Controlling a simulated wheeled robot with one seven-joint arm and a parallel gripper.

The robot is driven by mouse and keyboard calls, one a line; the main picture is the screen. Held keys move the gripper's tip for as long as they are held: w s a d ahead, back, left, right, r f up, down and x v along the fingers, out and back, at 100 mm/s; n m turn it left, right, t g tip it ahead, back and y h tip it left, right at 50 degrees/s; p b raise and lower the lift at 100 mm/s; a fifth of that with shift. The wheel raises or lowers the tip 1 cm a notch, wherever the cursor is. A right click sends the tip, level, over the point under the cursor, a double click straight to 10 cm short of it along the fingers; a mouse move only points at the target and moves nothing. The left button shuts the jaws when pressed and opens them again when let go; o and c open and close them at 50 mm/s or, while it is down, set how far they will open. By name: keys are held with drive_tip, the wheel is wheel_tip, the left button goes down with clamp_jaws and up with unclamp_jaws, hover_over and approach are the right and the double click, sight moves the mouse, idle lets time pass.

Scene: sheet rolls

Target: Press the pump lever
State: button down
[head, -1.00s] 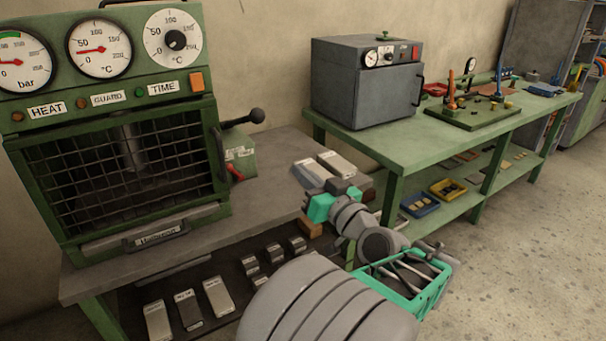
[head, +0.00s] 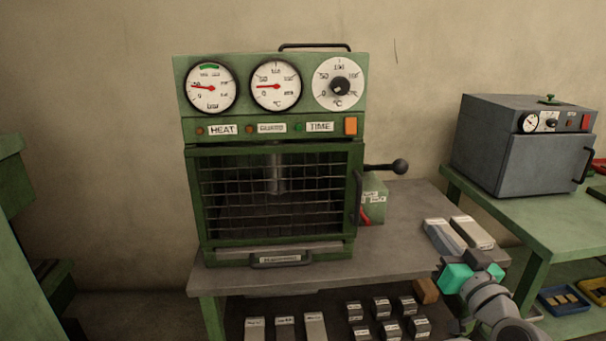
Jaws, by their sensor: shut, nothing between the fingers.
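The pump lever (head: 385,167) is a dark rod with a round black knob, sticking out nearly level to the right of the green press (head: 270,245). It rises by a small green pump box (head: 373,203) with a red handle at the press's right side. My gripper (head: 476,259), dark with teal parts behind it, is at the lower right, to the right of the lever and lower in the picture. It is apart from the lever. Its fingers are small here; it is shut and empty. The press's mesh guard is down in front of its chamber.
Light metal blocks (head: 472,232) lie on the bench top (head: 405,205) near my gripper. Several labelled blocks sit on the shelf below. A grey oven (head: 520,160) stands on the green table at right. Bench top between press and blocks is clear.

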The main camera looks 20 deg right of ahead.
idle(0.3)
drive_tip(key=w+a+r+n+y+p, duration=0.2)
drive_tip(key=w+a+r+p, duration=0.2)
drive_tip(key=r+p, duration=0.4)
drive_tip(key=w+a+r+n+y+p, duration=0.1)
drive_tip(key=w+a+r+n+p, duration=0.2)
drive_tip(key=r+p, duration=0.55)
drive_tip(key=w+a+r+n+y+p, duration=0.15)
drive_tip(key=w+a+r+p, duration=0.35)
drive_tip(key=r, duration=0.5)
drive_tip(key=s+d+f+m+g+h, duration=0.3)
drive_tip(key=d+f, duration=0.4)
drive_tip(key=d, duration=0.3)
drive_tip(key=shift+s+d+g+h, duration=0.3)
drive_tip(key=shift+s+g+h, duration=0.2)
drive_tip(key=shift+g+h, duration=0.5)
drive_tip(key=shift+w+f+m, duration=0.1)
drive_tip(key=shift+f+m, duration=0.05)
drive_tip(key=shift+m, duration=0.1)
